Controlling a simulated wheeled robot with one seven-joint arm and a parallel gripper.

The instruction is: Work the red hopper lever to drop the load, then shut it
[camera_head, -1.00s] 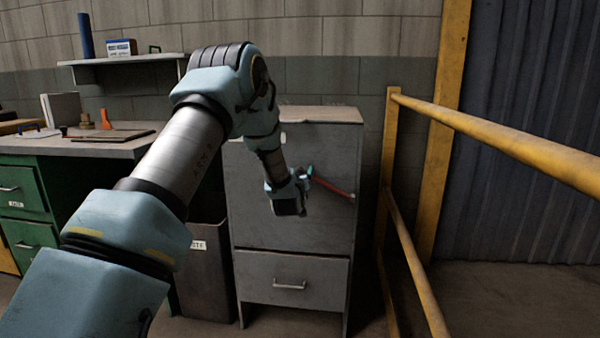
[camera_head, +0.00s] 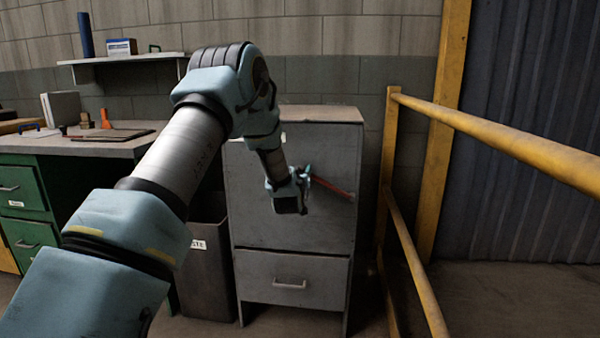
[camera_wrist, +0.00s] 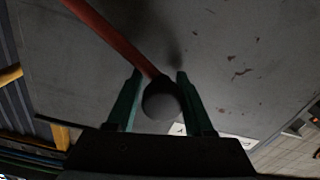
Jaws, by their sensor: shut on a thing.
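The red lever (camera_head: 332,187) is on the front of the grey hopper cabinet (camera_head: 325,225), sloping down to the right in the head view. In the wrist view the red lever (camera_wrist: 116,37) runs from the upper left to a dark round knob (camera_wrist: 161,100). My gripper (camera_head: 306,176) is at the lever's left end. In the wrist view my gripper (camera_wrist: 160,90) has its two green fingers on either side of the knob, shut on it. Below the front panel is a drawer (camera_head: 322,280) with a handle, closed. No load is visible.
A yellow railing (camera_head: 500,141) stands close on the right of the cabinet. A dark bin (camera_head: 205,270) stands to its left, beside a green workbench (camera_head: 75,150) with tools. A shelf (camera_head: 125,59) hangs on the wall above.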

